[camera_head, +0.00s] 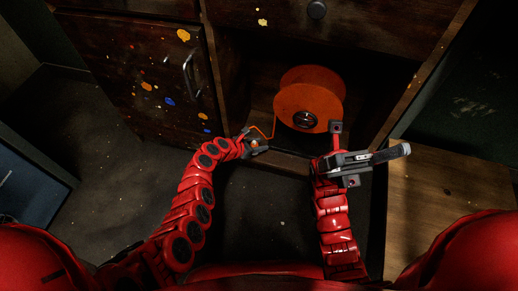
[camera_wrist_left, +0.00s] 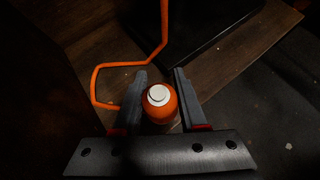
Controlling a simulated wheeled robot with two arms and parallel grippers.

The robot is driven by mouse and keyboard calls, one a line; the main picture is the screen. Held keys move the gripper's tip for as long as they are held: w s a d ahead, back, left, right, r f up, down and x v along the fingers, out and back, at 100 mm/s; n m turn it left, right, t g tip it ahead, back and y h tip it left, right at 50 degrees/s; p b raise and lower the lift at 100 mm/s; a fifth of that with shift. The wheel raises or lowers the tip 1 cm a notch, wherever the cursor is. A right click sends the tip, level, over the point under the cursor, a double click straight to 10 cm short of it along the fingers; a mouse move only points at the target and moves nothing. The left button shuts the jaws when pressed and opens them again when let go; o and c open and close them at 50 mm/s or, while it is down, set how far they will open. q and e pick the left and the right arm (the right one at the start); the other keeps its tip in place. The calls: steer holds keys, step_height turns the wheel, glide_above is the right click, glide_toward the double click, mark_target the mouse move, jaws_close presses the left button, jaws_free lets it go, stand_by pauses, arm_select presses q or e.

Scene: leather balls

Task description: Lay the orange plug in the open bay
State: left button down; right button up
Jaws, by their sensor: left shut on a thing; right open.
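The orange plug (camera_wrist_left: 160,110), a small rounded piece with a white disc on its end, sits between the fingers of my left gripper (camera_wrist_left: 157,92). In the head view my left gripper (camera_head: 257,147) is shut on it at the lower left front edge of the open bay (camera_head: 258,85). An orange cord (camera_wrist_left: 130,64) bends beside the fingers. In the head view the cord (camera_head: 273,122) leads up to an orange reel (camera_head: 311,92) standing in the bay. My right gripper (camera_head: 346,152) is open and apart from the plug, just below the reel's right side.
A closed, paint-spotted cabinet door (camera_head: 140,75) with a metal handle (camera_head: 190,75) is left of the bay. A drawer with a round knob (camera_head: 317,9) is above. A wooden surface (camera_head: 435,190) lies at right. Dark floor (camera_head: 262,205) is clear between my arms.

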arm_select(q)
step_height(320, 180, down, 2)
steer(key=shift+b, duration=0.75)
arm_select(e)
steer(key=s+d+r+n+t+h, duration=0.4)
steer(key=s+n+t+h, duration=0.3)
steer(key=h, duration=0.5)
steer(key=shift+s+d+n+h, duration=0.15)
steer(key=shift+d+n+h, duration=0.2)
steer(key=shift+n, duration=0.75)
steer(key=shift+s, duration=0.1)
arm_select(q)
steer(key=shift+f, duration=0.1)
steer(key=shift+c, duration=2.3)
jaws_free()
arm_select(e)
steer(key=shift+s+d+h, duration=0.1)
steer(key=shift+h, duration=0.15)
